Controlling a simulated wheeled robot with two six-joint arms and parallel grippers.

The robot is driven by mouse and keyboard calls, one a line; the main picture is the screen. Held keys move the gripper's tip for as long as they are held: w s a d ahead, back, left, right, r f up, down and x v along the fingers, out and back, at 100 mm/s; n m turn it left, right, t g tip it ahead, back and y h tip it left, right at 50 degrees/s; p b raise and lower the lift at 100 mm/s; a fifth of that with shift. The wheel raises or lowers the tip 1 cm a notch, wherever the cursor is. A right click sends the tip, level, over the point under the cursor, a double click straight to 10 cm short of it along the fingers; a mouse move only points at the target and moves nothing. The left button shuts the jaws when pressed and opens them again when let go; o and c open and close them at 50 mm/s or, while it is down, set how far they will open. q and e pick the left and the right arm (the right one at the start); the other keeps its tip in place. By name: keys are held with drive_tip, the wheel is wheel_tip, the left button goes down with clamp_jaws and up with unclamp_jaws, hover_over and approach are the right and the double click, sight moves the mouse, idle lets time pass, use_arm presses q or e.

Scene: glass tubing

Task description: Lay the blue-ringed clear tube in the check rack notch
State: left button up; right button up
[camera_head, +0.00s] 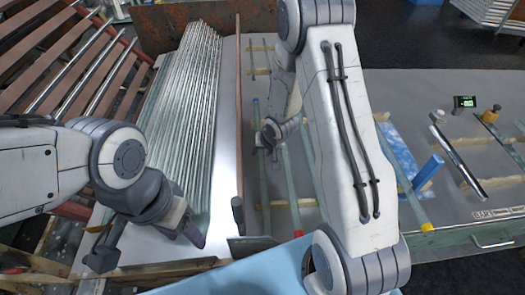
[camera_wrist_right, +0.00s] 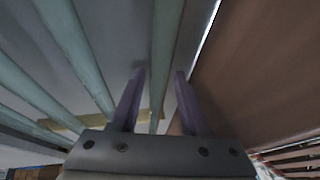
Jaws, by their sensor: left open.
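A clear tube with a blue end (camera_head: 256,104) lies lengthwise on wooden strips, just right of the rust-brown upright board. My right gripper (camera_head: 268,138) is over that row of tubes, close to this tube. In the right wrist view, a tube (camera_wrist_right: 165,50) runs between the spread fingers of my right gripper (camera_wrist_right: 159,70), beside the brown board; no blue ring shows there. My left gripper (camera_head: 150,245) is open and empty at the lower left, near the front end of the tube pile. I cannot make out the check rack notch for certain.
Many clear tubes (camera_head: 185,100) lie bundled on the left of the brown board (camera_head: 239,120). A tube with a yellow end (camera_head: 427,227) lies right of my right arm.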

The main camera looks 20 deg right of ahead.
drive_tip(key=shift+o, duration=0.3)
drive_tip(key=shift+r, duration=0.1)
drive_tip(key=shift+r, duration=0.25)
drive_tip(key=s+a+r+n+p, duration=0.2)
drive_tip(key=s+a+r+p, duration=0.15)
drive_tip(key=r, duration=0.55)
drive_tip(key=s+a+r+n+p, duration=0.1)
drive_tip(key=s+a+r+p, duration=0.1)
drive_tip(key=s+r, duration=0.45)
drive_tip(key=s+a+r+n+g, duration=0.2)
drive_tip(key=s+a+r+n, duration=0.2)
drive_tip(key=s, duration=0.5)
drive_tip(key=s+a+r+n+g, duration=0.3)
drive_tip(key=s+a+r, duration=0.3)
drive_tip(key=s, duration=0.4)
drive_tip(key=shift+s+r+n, duration=0.2)
drive_tip(key=shift+n, duration=0.3)
